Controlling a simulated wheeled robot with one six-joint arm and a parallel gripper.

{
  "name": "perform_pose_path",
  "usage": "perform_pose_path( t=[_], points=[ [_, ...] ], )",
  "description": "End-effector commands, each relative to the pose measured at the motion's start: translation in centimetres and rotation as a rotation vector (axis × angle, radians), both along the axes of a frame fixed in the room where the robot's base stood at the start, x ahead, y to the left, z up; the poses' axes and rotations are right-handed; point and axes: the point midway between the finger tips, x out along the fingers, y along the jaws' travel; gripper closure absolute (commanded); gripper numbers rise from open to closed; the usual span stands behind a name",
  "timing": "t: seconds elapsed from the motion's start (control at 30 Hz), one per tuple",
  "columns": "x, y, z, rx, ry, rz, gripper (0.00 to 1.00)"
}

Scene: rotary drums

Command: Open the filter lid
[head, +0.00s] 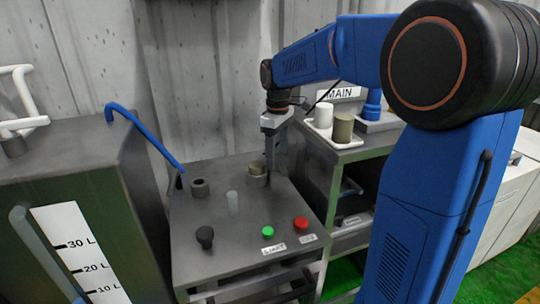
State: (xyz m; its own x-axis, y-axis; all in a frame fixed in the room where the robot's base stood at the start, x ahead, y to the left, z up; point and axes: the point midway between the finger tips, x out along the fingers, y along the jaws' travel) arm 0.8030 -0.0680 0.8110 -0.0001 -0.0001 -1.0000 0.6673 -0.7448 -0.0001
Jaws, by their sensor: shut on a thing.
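My gripper (268,174) points down at the back of the grey metal console (190,262), below my blue arm. It is shut on a short tan-grey round piece (256,168), which looks like the filter lid. The piece sits at the console top, and I see no clear gap beneath it. The fingers partly cover its right side, so the exact grip is hard to see. A dark open ring (199,187) stands to its left, and a small translucent cylinder (233,200) stands in front.
The console also has a black knob (205,236), a green button (267,232) and a red button (301,223). A blue bent pipe (146,137) rises at left beside a tank (60,165). A white tray (318,134) holds a white cup and an olive cylinder (342,127).

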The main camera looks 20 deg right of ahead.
Motion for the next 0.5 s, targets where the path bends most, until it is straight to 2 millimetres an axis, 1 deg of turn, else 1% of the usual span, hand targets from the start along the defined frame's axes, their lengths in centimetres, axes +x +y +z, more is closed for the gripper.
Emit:
perform_pose_path(
  t=[0.03, 0.2, 0.5],
  points=[
    [0.0, -0.4, 0.1, 0.000, -0.001, 0.028, 0.79],
    [0.1, -1.3, 0.1, 0.000, -0.001, 0.122, 0.79],
    [0.2, -2.0, 0.1, -0.001, -0.002, 0.202, 0.79]
  ],
)
